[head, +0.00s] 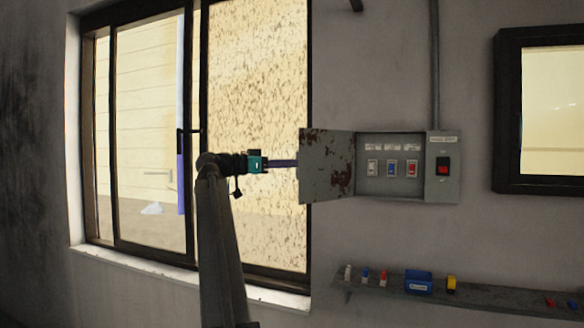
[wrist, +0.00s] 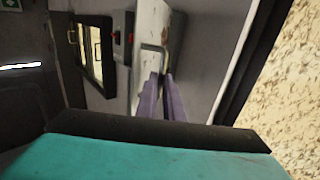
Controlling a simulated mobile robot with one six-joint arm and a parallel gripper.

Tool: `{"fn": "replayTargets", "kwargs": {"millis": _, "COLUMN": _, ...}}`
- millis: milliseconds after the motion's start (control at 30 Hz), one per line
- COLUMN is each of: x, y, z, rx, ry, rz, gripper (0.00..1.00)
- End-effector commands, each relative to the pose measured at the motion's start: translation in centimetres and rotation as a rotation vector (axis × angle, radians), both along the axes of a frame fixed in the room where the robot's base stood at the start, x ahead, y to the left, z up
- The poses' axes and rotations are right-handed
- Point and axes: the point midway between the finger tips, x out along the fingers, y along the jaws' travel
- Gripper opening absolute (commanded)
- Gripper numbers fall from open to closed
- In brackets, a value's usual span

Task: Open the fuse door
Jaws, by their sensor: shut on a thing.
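The fuse door (head: 326,167) is a grey, rust-stained panel, swung wide open to the left of the fuse box (head: 427,190). In the wrist view the door (wrist: 156,22) shows its face with a bar handle (wrist: 154,48). My gripper (head: 296,163) is at the door's outer left edge, with its purple fingers reaching it from the left. In the wrist view the gripper's fingertips (wrist: 161,77) are close together and shut on the handle. The exact grip is partly hidden by the fingers.
Inside the box are a white switch (head: 372,167), a blue switch (head: 391,168) and a red switch (head: 411,168). A shelf (head: 480,293) below holds small coloured parts and a blue bin (head: 418,282). A window (head: 150,130) lies behind my arm.

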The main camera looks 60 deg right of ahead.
Motion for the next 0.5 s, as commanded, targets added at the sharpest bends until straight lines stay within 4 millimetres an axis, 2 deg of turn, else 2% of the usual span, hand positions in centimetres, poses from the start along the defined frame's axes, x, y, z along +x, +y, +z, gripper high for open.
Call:
{"fn": "replayTargets", "kwargs": {"millis": 267, "x": -0.31, "y": -0.21, "z": 0.30, "rx": -0.003, "ry": 0.002, "rz": -0.003, "gripper": 0.00}}
{"fn": "replayTargets", "kwargs": {"millis": 300, "x": -0.33, "y": -0.21, "z": 0.30, "rx": -0.003, "ry": 0.002, "rz": -0.003, "gripper": 0.09}}
{"fn": "replayTargets", "kwargs": {"millis": 400, "x": -0.32, "y": -0.20, "z": 0.26, "rx": -0.003, "ry": 0.002, "rz": -0.003, "gripper": 0.26}}
{"fn": "replayTargets", "kwargs": {"millis": 500, "x": -0.31, "y": -0.19, "z": 0.17, "rx": -0.002, "ry": 0.001, "rz": -0.004, "gripper": 0.26}}
